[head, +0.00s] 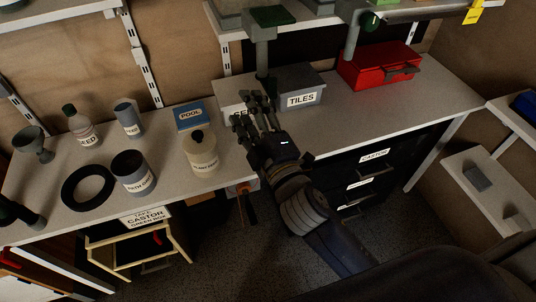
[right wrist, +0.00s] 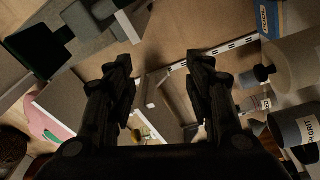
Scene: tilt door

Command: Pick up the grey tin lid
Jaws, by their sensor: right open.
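My right gripper (head: 255,100) is open over the front of the workbench, left of the grey TILES tin (head: 303,98). Its fingers partly hide a box with a white label behind them. In the right wrist view the two fingers (right wrist: 160,68) are spread with nothing between them. The TILES tin has a flat grey top (head: 296,74), which looks like a lid. I cannot tell for sure that this is the grey tin lid. An open-topped grey tin (head: 133,172) stands on the left bench. My left gripper is not in view.
A red box (head: 378,66) is at the back right. The right benchtop (head: 420,95) has free room.

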